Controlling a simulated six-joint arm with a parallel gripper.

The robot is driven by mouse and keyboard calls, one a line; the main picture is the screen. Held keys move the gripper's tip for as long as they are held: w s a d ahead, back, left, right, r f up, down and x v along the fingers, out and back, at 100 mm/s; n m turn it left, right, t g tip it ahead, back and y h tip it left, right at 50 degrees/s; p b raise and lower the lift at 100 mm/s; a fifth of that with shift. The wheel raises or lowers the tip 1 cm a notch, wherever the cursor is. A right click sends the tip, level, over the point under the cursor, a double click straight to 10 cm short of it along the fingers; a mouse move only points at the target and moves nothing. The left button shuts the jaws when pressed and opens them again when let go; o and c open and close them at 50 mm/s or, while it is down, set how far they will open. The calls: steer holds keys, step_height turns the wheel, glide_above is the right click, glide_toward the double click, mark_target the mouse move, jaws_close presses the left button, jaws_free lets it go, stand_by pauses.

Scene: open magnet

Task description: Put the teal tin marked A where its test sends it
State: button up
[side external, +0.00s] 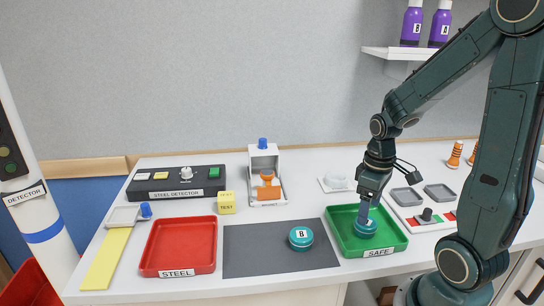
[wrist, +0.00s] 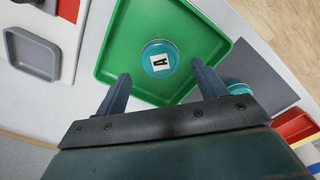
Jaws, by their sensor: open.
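The teal tin marked A (wrist: 160,58) lies flat, label up, inside the green tray labelled SAFE (wrist: 118,42). In the side view the tin (side external: 366,231) sits on the floor of the green tray (side external: 343,238). My gripper (wrist: 162,88) is open, its two fingers apart. In the side view my gripper (side external: 365,212) points down right over the tin. The wrist view shows the tin just beyond the fingertips, centred between them. Whether the fingers touch it cannot be told. A red tray labelled STEEL (side external: 178,247) stands empty at the left.
A teal tin marked B (side external: 300,238) lies on the dark mat (side external: 262,262) beside the green tray. The steel detector box (side external: 175,184), yellow test block (side external: 227,203) and white-orange device (side external: 265,178) stand behind. A board with grey dishes (side external: 420,205) is close on the right.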

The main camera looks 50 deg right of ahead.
step_height(320, 180, up, 7)
stand_by(0.4)
stand_by(0.5)
steer(key=s+a+r+t, duration=0.3)
steer(key=a+r+t, duration=0.2)
steer(key=a, duration=0.8)
step_height(320, 180, up, 3)
steer(key=shift+s+a+r+t, duration=0.15)
steer(key=shift+t, duration=0.15)
